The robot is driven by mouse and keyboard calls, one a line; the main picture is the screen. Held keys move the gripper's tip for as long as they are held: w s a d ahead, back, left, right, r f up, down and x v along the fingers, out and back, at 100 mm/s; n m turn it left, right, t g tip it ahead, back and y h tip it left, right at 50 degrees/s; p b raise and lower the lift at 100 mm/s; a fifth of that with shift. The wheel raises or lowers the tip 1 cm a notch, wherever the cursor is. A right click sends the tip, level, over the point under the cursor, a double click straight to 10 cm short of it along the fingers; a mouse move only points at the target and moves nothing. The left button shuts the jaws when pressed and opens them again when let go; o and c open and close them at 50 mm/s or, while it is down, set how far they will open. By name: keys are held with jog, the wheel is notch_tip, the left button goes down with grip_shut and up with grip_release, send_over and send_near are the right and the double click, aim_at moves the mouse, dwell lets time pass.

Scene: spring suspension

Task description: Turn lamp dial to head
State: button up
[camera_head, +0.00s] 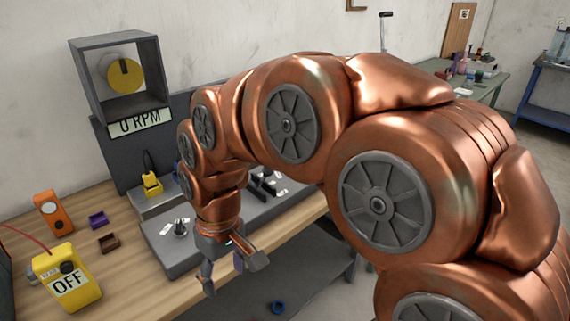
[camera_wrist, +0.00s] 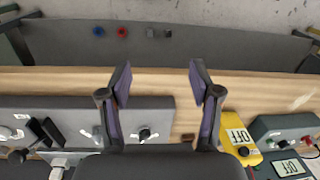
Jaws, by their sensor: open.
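A dial (camera_head: 181,227) with a pale label beside it sits on the near left part of a low grey panel (camera_head: 172,258) on the wooden bench. In the wrist view a black dial (camera_wrist: 145,133) with a white label lies on the grey panel, between and below my fingers. The label text is too small to read, so I cannot tell which dial is the lamp's or where it points. My gripper (camera_head: 233,277) is open and empty, with fingers spread beyond the bench's front edge. In the wrist view my gripper (camera_wrist: 160,84) touches no dial.
A yellow box (camera_head: 67,280) reading OFF stands left, near an orange device (camera_head: 51,213) and small purple (camera_head: 98,219) and brown (camera_head: 109,242) trays. A grey frame with a yellow disc (camera_head: 125,73) stands behind, above a "0 RPM" display (camera_head: 141,122). Black levers (camera_head: 266,186) rise from the panel.

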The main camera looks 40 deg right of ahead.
jog(key=w+d+r+t+p, duration=0.1)
jog(key=w+d+t, duration=0.1)
jog(key=w+d, duration=0.7)
jog(key=w+d+r+t+p, duration=0.1)
jog(key=w+d+r, duration=0.1)
jog(key=w+d, duration=0.75)
jog(key=w+d+f+m+t+h+p, duration=0.1)
jog(key=w+d+f+m, duration=0.15)
jog(key=d, duration=0.95)
jog(key=w+d+f+m+t+h, duration=0.1)
jog(key=w+d+f, duration=0.15)
jog(key=d, duration=0.95)
jog(key=shift+n, duration=0.25)
jog(key=shift+p+x, duration=1.35)
jog(key=shift+x, duration=2.3)
jog(key=shift+a, duration=0.15)
jog(key=c, duration=1.1)
jog(key=shift+c, duration=0.2)
